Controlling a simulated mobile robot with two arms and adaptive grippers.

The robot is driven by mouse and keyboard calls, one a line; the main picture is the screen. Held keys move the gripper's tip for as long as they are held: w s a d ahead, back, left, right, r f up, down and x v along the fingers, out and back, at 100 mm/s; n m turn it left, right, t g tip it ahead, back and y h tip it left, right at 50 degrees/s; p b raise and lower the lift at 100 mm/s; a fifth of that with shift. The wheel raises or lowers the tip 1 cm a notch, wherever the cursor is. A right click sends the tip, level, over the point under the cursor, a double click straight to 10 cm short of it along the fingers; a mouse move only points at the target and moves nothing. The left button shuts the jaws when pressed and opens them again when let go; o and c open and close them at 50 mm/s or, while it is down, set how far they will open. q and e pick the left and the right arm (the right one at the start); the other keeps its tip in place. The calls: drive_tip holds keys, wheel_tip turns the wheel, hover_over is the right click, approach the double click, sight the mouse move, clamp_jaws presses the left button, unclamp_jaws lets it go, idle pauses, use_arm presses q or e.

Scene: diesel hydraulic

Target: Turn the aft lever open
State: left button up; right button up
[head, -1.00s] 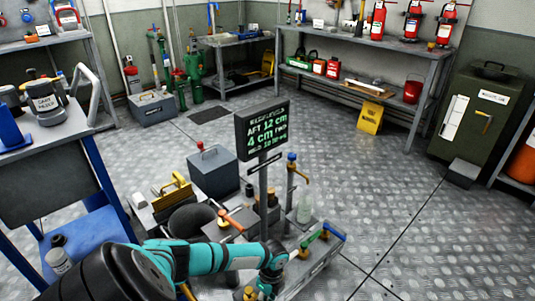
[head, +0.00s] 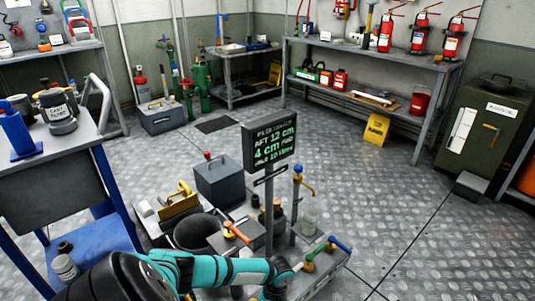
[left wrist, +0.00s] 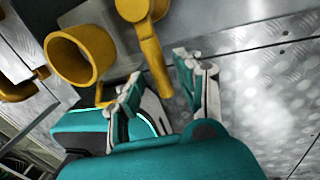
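In the left wrist view a yellow lever (left wrist: 150,45) with a rounded hub reaches down toward my left gripper (left wrist: 163,78). The gripper's two fingers are apart, and the lever's end shows in the gap between them; I cannot tell whether they touch it. In the head view my left gripper (head: 275,290) is at the bottom edge beside the pump stand, its fingers mostly hidden. On the stand are an orange-handled lever (head: 237,231), a green-handled lever (head: 319,249) and a blue handle (head: 340,243). No readable label shows which is the aft lever. My right gripper is out of view.
A display (head: 270,140) on a post reads AFT 12 cm and 4 cm FWD. A black bucket (head: 197,232) and a grey box (head: 218,180) stand behind my arm. A yellow ring (left wrist: 80,52) is beside the lever.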

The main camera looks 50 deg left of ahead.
use_arm(q)
drive_tip(key=shift+a, duration=0.1)
drive_tip(key=shift+r, duration=0.15)
drive_tip(key=r, duration=0.3)
drive_tip(key=w+r, duration=0.1)
drive_tip(key=r, duration=0.3)
drive_tip(key=w+r, duration=0.1)
drive_tip(key=r, duration=0.3)
drive_tip(key=shift+w+r, duration=0.15)
drive_tip(key=shift+r, duration=0.1)
